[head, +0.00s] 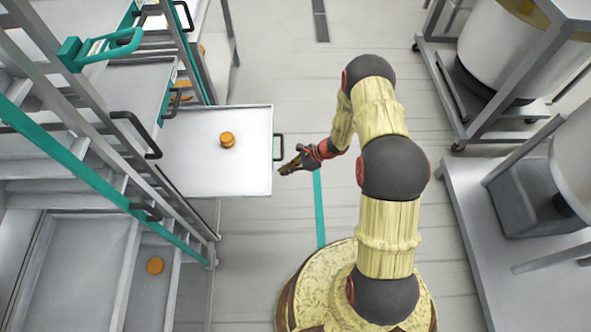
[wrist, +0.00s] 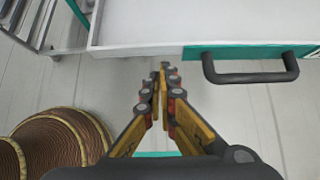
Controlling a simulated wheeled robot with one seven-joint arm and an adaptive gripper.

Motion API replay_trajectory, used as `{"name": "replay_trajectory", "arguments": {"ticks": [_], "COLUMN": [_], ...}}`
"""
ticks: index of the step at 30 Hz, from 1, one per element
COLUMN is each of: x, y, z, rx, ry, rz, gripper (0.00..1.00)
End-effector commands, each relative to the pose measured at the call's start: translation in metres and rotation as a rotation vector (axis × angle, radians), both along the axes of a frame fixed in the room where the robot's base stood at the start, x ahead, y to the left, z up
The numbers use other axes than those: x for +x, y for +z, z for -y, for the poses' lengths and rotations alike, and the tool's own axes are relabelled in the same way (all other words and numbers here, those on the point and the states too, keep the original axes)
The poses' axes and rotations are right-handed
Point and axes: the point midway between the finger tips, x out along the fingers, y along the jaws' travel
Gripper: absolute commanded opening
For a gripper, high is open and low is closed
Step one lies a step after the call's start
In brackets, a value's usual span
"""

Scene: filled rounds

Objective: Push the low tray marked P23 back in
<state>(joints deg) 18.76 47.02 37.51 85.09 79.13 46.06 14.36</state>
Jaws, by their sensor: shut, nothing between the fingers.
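A low tray (head: 190,165) sticks out to the right from the rack in the head view. An orange round piece (head: 227,139) sits on it. Its dark handle (head: 278,147) is on its right end. My gripper (head: 284,171) is just off that end, near the handle and apart from it. In the wrist view the tray's front (wrist: 140,49) crosses the top, with a teal label strip and the dark handle (wrist: 250,66) to the right of my gripper (wrist: 164,72). My fingers are together and empty. I cannot read any marking on the tray.
The teal-and-metal rack (head: 100,180) fills the left, with other trays, handles and orange rounds (head: 155,265). Metal stands with large drums (head: 510,50) are at the right. Floor is clear between the pulled-out tray and the right-hand stands, apart from my arm and base.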

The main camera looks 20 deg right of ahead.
Motion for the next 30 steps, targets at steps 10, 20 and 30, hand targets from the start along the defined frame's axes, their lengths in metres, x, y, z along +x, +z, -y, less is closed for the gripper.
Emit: {"name": "replay_trajectory", "arguments": {"ticks": [10,20,30], "x": [0.005,0.005,0.018], "y": [0.000,0.000,-0.001], "z": [-0.019,-0.020,-0.061], "rx": [0.001,0.000,0.000], "ry": [-0.001,0.000,0.006], "rz": [-0.002,-0.001,0.000], "gripper": [0.00,0.00,0.00]}}
